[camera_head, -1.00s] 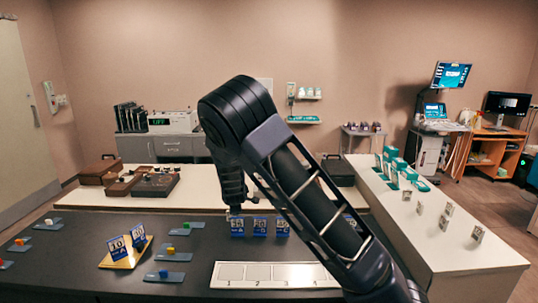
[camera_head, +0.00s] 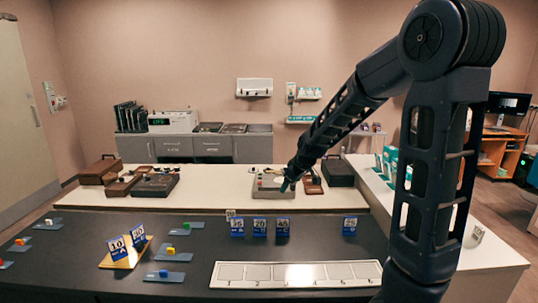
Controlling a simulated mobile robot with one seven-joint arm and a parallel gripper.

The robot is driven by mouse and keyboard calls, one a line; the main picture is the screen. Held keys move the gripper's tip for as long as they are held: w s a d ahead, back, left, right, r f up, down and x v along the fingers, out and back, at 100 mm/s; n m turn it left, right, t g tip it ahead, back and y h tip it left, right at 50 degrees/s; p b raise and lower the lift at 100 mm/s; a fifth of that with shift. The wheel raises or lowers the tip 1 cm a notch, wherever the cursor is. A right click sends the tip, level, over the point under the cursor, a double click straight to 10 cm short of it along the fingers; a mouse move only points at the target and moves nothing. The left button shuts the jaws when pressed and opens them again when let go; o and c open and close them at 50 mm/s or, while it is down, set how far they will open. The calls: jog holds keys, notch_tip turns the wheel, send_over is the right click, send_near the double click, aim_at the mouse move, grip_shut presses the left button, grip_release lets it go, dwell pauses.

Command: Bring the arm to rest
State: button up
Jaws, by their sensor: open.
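My arm rises from the lower right, with its elbow at the top right, and its forearm slopes down to the left. My gripper (camera_head: 288,184) is at the end of the forearm, small in the picture, in front of a grey box-like device (camera_head: 264,193) on the white counter. It is open, and I see nothing held in it. Whether it touches the device cannot be told from this view.
The dark table (camera_head: 200,268) in front carries a white numbered strip (camera_head: 225,283), several blue cards, a yellow tray (camera_head: 142,250) and small coloured blocks on plates. Brown cases (camera_head: 100,170) stand on the white counter (camera_head: 215,184). Teal boxes (camera_head: 389,158) stand at right.

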jog(key=s+d+r+m+h, duration=0.1)
jog(key=s+d+r+m, duration=0.2)
jog(key=s+d, duration=0.3)
jog(key=s+d+r+m+h, duration=0.1)
jog(key=s+d+r+m, duration=0.2)
jog(key=s, duration=0.9)
jog(key=s+d+r+m+h, duration=0.1)
jog(key=s+d+r+m, duration=0.2)
jog(key=s+d, duration=0.6)
jog(key=shift+s+d+r+m+g, duration=0.3)
jog(key=shift+s+d+r+m, duration=0.15)
jog(key=shift+r, duration=0.3)
